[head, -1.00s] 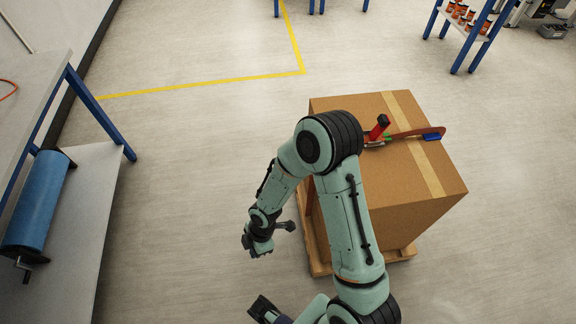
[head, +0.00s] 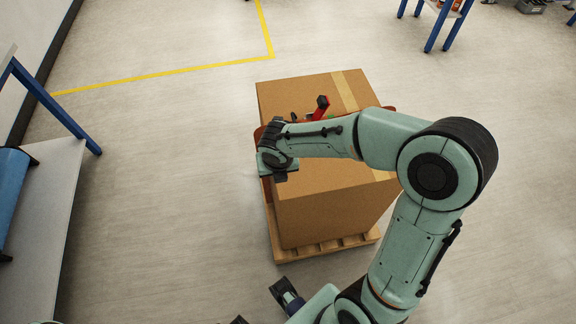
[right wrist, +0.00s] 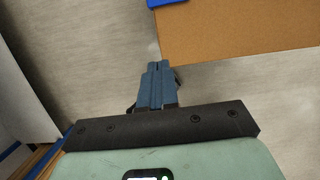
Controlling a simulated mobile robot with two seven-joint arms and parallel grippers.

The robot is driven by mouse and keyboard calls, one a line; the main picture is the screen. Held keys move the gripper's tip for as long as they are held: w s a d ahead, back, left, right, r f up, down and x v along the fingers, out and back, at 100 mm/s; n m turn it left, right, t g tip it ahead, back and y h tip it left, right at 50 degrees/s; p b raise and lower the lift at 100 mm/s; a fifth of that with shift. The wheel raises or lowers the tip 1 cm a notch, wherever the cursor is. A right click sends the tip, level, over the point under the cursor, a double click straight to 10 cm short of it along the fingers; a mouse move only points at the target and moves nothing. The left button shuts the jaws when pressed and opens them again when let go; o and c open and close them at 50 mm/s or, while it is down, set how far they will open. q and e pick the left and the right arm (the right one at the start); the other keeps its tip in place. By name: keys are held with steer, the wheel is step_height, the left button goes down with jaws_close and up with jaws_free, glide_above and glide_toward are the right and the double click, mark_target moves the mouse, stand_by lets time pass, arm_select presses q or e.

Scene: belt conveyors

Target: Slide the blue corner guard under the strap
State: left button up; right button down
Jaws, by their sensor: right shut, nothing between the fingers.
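The blue corner guard (right wrist: 168,2) shows only in part, at the top edge of the right wrist view, beside a cardboard edge. In the head view my arm hides it. The red-brown strap (head: 258,133) crosses the top of the cardboard box (head: 330,215) and is largely covered by my arm. A red-handled tensioner (head: 321,104) sits on it. My right gripper (right wrist: 157,68) is shut and empty, apart from the guard. In the head view its hand is over the box's left edge. Dark parts of mine at the bottom edge may be the left gripper; its jaws are unclear.
The box stands on a wooden pallet (head: 325,249). A grey bench (head: 50,195) with a blue roller (head: 12,195) is at the left. A blue-legged table (head: 436,28) stands at the upper right. The floor between bench and pallet is clear.

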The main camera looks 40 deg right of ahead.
mark_target(277, 187)
steer(key=b+x, duration=0.3)
steer(key=x, duration=0.6)
steer(key=shift+f, duration=0.35)
steer(key=w, duration=0.1)
steer(key=w+d, duration=0.1)
steer(key=shift+w+d+f+p, duration=0.2)
steer(key=shift+w+p, duration=0.1)
steer(key=shift+w, duration=0.1)
steer(key=shift+w+d, duration=0.25)
steer(key=shift+w, duration=0.25)
steer(key=shift+d, duration=0.1)
